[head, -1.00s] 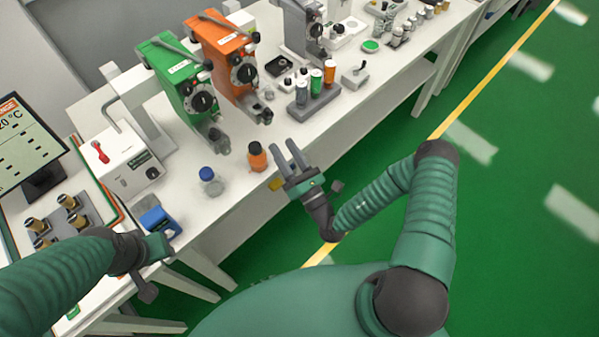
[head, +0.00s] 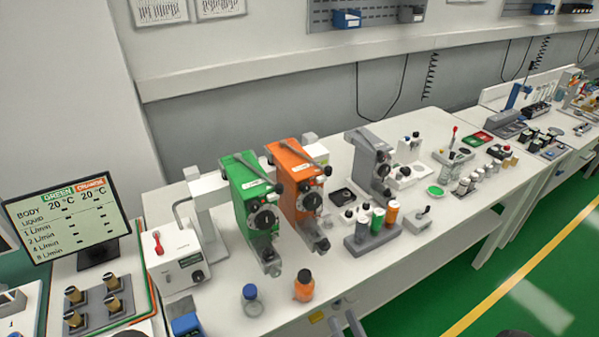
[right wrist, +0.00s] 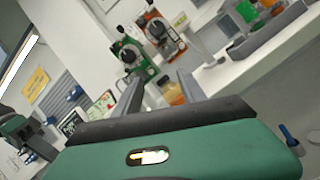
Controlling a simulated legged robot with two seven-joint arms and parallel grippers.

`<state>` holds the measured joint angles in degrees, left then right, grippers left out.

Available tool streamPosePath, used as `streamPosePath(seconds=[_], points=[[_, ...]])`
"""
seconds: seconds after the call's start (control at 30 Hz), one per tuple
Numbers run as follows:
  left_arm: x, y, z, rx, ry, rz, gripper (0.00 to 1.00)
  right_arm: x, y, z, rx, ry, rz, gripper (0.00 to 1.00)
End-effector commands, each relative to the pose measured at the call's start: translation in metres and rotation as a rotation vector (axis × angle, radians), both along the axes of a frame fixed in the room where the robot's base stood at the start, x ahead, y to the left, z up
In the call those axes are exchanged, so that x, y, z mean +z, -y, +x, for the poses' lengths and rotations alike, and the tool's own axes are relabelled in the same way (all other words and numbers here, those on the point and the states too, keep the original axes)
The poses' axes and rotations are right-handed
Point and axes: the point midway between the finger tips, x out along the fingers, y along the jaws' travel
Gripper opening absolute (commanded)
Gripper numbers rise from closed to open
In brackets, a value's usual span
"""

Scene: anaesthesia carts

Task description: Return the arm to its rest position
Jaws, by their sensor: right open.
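My right gripper (head: 346,322) shows only by its two fingertips at the bottom edge of the head view. They are apart with nothing between them, just in front of the bench edge. In the right wrist view the same gripper (right wrist: 161,76) is open, with an orange bottle (right wrist: 172,93) seen beyond its fingers. The rest of my right arm is out of the head view. Part of my left arm (right wrist: 18,128) seems to show at the left of the right wrist view; its jaws cannot be made out.
The white bench holds a green device (head: 247,200), an orange device (head: 297,187) and a grey device (head: 370,165). A blue-capped bottle (head: 252,303) and an orange bottle (head: 304,288) stand near the front edge. A monitor (head: 67,222) is at left. Green floor (head: 530,295) is clear at right.

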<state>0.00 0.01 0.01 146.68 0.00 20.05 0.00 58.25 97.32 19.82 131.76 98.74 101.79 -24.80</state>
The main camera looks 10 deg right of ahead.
Motion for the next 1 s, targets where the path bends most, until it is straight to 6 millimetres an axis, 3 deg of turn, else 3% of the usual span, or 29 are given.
streamPosePath(seconds=[0.07, 0.13, 0.2, 0.3, 0.37, 0.4, 0.47, 0.57, 0.6, 0.7, 0.73, 0.83, 1.0], points=[[0.0, 0.0, 0.0, 0.0, 0.0, 0.0, 0.36, 0.019, -0.032, -0.008, 0.192, 0.057, -0.085, 0.48], [0.001, 0.0, 0.0, 0.0, 0.0, 0.0, 0.36, 0.035, -0.076, -0.034, 0.466, 0.127, -0.214, 0.48], [0.0, 0.0, 0.0, 0.0, 0.0, 0.0, 0.36, 0.039, -0.115, -0.077, 0.784, 0.196, -0.392, 0.48], [0.0, 0.0, 0.0, 0.0, 0.0, 0.0, 0.36, 0.024, -0.135, -0.147, 1.203, 0.287, -0.703, 0.48], [0.0, 0.0, 0.0, 0.0, 0.0, 0.0, 0.36, 0.007, -0.124, -0.18, 1.421, 0.342, -0.921, 0.48], [0.0, 0.0, 0.0, 0.0, 0.0, 0.0, 0.36, -0.004, -0.11, -0.195, 1.548, 0.383, -1.081, 0.48], [0.0, 0.0, 0.0, 0.0, 0.0, 0.0, 0.36, -0.019, -0.081, -0.204, 1.704, 0.449, -1.341, 0.48], [0.0, 0.0, 0.0, 0.0, 0.0, 0.0, 0.36, -0.028, -0.025, -0.183, 1.848, 0.586, -1.826, 0.48], [0.0, 0.0, 0.0, 0.0, 0.0, 0.0, 0.36, -0.024, -0.008, -0.164, 1.86, 0.651, -2.018, 0.48], [0.0, 0.0, 0.0, 0.0, 0.0, 0.0, 0.36, 0.001, 0.018, -0.114, 1.789, 0.81, -2.433, 0.48], [0.0, 0.0, 0.0, 0.0, 0.0, 0.0, 0.36, 0.01, 0.021, -0.101, -1.694, -0.825, 2.448, 0.48], [0.0, 0.0, 0.0, 0.0, 0.0, 0.0, 0.36, 0.032, 0.024, -0.073, -1.462, -0.841, 2.426, 0.48], [0.0, 0.0, 0.0, 0.0, 0.0, 0.0, 0.36, 0.039, 0.024, -0.064, -1.389, -0.846, 2.416, 0.48]])
